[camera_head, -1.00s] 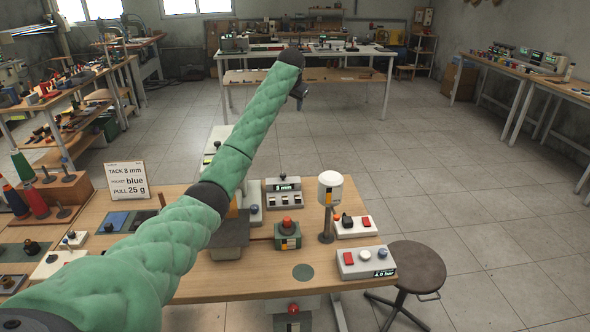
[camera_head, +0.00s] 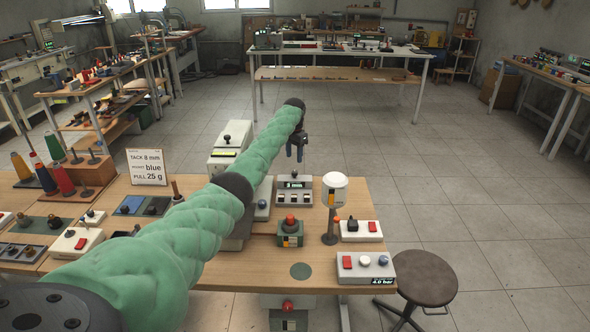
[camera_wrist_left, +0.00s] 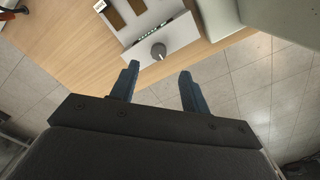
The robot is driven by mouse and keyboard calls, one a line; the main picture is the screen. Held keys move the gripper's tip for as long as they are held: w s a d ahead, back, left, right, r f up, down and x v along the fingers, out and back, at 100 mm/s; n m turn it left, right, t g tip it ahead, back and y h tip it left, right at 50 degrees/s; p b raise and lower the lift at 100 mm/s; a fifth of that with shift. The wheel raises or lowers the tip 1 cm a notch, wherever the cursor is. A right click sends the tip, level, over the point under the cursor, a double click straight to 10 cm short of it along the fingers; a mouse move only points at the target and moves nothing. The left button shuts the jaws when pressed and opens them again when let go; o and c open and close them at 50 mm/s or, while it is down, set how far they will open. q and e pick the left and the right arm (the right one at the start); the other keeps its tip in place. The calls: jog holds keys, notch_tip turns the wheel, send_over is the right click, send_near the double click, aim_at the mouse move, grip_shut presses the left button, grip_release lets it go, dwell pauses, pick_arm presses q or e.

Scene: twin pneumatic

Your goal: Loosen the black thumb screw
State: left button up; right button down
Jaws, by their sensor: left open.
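My left gripper (camera_head: 296,152) hangs at the end of the green-sleeved arm, past the table's back edge, fingers downward. In the left wrist view its two blue fingers (camera_wrist_left: 158,72) are apart with nothing between them. A dark round knob (camera_wrist_left: 158,50) with a pale mark sits on a white box just ahead of the fingertips, without visible contact. I cannot tell whether this knob is the black thumb screw. A display box reading "3 mm" (camera_head: 294,186) stands below the gripper in the head view. My arm hides part of the table. My right gripper is out of view.
A stool (camera_head: 426,278) stands at right.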

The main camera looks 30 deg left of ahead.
aim_at(295, 171)
pick_arm(q)
notch_tip(295, 171, down, 7)
jog(key=shift+w+d+f+p, duration=0.1)
jog(key=shift+f+p, duration=0.05)
jog(key=shift+p, duration=0.7)
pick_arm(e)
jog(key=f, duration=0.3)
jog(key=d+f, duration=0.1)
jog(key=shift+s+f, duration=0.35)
pick_arm(q)
jog(key=c, duration=1)
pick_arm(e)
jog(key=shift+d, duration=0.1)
